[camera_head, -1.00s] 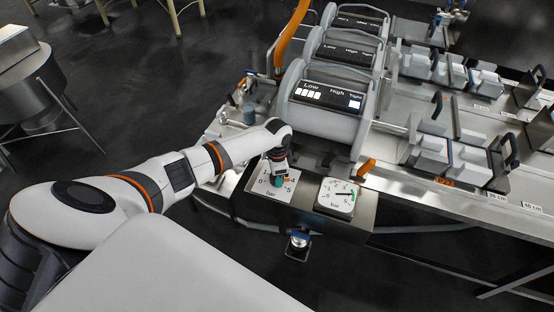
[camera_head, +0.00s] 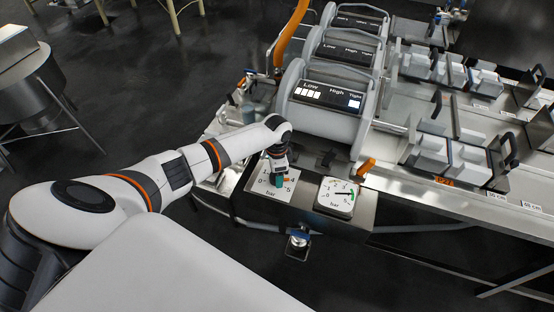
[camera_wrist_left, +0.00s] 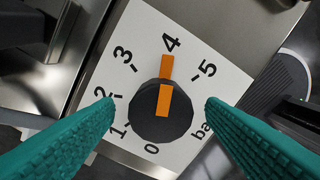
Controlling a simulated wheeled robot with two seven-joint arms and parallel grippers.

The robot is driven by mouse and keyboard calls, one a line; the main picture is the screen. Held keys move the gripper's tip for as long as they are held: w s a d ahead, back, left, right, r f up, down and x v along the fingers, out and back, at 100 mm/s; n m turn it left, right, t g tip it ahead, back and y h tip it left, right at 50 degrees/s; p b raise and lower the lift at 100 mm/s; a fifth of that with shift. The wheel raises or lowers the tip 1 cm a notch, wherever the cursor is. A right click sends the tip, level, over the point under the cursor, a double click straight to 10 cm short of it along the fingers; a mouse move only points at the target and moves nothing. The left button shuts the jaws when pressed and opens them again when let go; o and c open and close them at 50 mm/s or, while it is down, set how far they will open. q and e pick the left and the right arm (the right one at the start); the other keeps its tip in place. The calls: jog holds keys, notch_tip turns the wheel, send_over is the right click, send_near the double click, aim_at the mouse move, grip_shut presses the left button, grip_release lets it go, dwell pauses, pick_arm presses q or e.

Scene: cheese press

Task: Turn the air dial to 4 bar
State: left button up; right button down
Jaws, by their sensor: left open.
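The air dial is a black round knob (camera_wrist_left: 161,111) with an orange pointer on a white plate (camera_wrist_left: 205,40) marked 0 to 5 and "bar". In the left wrist view the orange pointer aims at the 4. My left gripper (camera_wrist_left: 157,105) is open, its teal fingers on either side of the knob with gaps between them and it. In the head view the left gripper (camera_head: 278,180) is over the dial plate (camera_head: 262,191) and hides the knob. The round gauge (camera_head: 336,197) beside it has its needle toward the green band on the right. My right gripper is not in view.
A grey press drum (camera_head: 320,125) with a lit display stands just behind the dial panel. An orange handle (camera_head: 366,166) is right of it. Moulds (camera_head: 434,157) fill the bench at right.

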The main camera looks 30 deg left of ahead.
pick_arm(q)
notch_tip(320, 180, up, 11)
dwell(0.3)
jog(key=shift+w+a, duration=0.1)
